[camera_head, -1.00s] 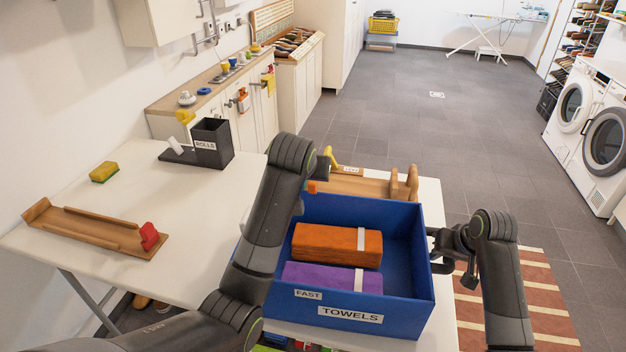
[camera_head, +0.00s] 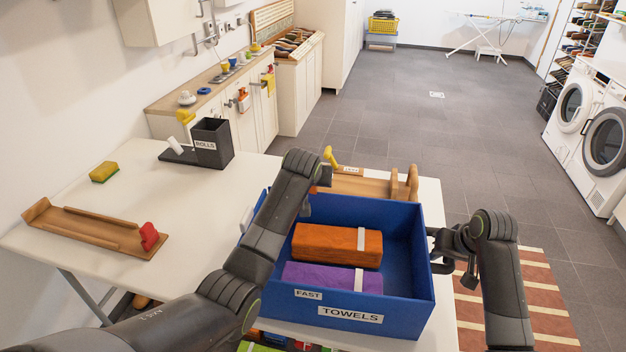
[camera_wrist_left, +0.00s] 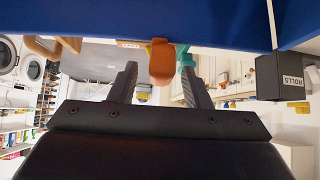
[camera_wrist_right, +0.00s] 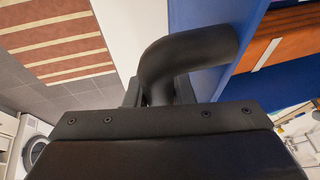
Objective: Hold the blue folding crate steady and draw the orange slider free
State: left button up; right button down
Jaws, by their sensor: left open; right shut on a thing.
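The blue crate (camera_head: 405,290) stands on the white table, holding an orange towel bundle (camera_head: 335,243) and a purple one (camera_head: 330,277). My right gripper (camera_head: 442,250) is shut on the black handle (camera_wrist_right: 190,58) at the crate's right side. The orange slider (camera_wrist_left: 161,60) shows in the left wrist view, at the crate's far wall. My left gripper (camera_wrist_left: 159,78) is open, with its fingers on either side of the slider. I cannot tell whether they touch it. In the head view my left arm mostly hides this gripper and the slider.
A wooden rack (camera_head: 365,187) with a yellow lever (camera_head: 330,157) stands behind the crate. A teal piece (camera_wrist_left: 185,57) sits beside the slider. A wooden tray (camera_head: 90,230), a sponge (camera_head: 104,172) and a black ROLLS box (camera_head: 212,145) lie left. The table's left middle is clear.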

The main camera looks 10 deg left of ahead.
pick_arm(q)
jog(key=shift+c, duration=0.2)
grip_shut()
jog(key=a, duration=0.7)
jog(key=shift+s+a, duration=0.2)
jog(key=shift+a, duration=0.2)
jog(key=shift+o, duration=0.2)
grip_release()
jog(key=shift+a+f, duration=0.1)
jog(key=shift+a, duration=0.1)
jog(key=shift+d, duration=0.1)
jog(key=shift+s+d, duration=0.1)
